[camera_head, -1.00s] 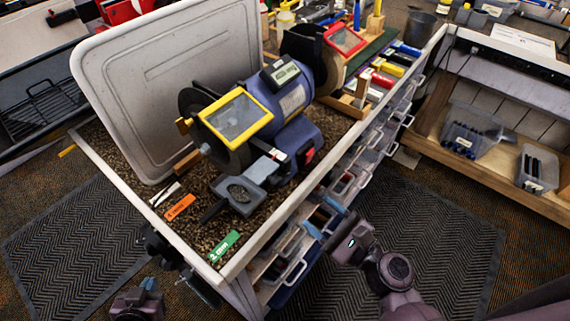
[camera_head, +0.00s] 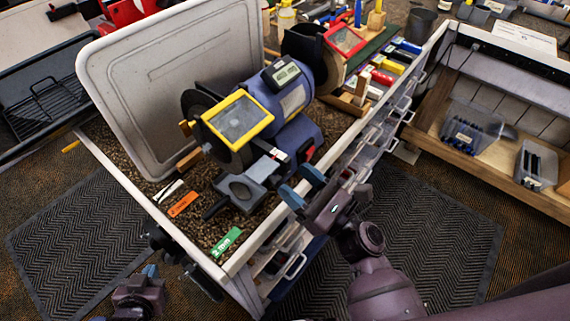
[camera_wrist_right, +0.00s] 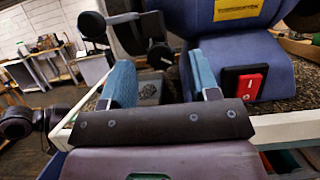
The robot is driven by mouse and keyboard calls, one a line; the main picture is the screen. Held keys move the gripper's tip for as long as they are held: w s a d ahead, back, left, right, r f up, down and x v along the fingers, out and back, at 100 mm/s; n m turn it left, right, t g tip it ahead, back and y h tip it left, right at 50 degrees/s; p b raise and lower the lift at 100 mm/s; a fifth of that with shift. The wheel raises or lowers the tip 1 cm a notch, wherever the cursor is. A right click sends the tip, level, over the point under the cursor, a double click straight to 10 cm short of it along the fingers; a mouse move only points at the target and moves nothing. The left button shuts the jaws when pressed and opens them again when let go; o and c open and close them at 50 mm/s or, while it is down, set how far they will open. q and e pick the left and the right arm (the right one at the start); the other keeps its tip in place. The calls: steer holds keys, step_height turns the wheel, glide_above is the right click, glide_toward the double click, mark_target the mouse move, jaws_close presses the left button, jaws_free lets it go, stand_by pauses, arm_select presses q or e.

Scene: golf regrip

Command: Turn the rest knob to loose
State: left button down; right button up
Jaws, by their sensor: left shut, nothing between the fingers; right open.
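The bench grinder (camera_head: 290,115) stands on the gravel-coloured worktop, blue with a yellow-framed shield (camera_head: 239,118). Its grey tool rest (camera_head: 242,190) sits in front of the wheel, with a black handle-like part (camera_head: 214,208) at its lower left. I cannot tell for sure which part is the rest knob; a round black part (camera_wrist_right: 160,55) shows between my fingers in the right wrist view. My right gripper (camera_head: 302,185) is open and empty, over the bench's drawer-side edge, right of the rest and apart from it. My left gripper (camera_head: 150,271) is shut and empty, low in front of the bench.
A large pale tray (camera_head: 165,85) leans upright behind the grinder. An orange label (camera_head: 183,204) and a green label (camera_head: 227,242) lie on the worktop. The red grinder switch (camera_wrist_right: 248,85) is close to my right finger. Clear drawers line the bench's right side.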

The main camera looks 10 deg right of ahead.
mark_target(287, 172)
steer(key=shift+p+x, duration=0.35)
steer(key=shift+x, duration=1.55)
steer(key=c, duration=0.9)
steer(key=shift+f+n+g+y+b, duration=0.15)
steer(key=shift+n+g+y+b, duration=0.25)
steer(key=shift+n+b, duration=0.45)
steer(key=shift+n, duration=0.25)
steer(key=o, duration=0.9)
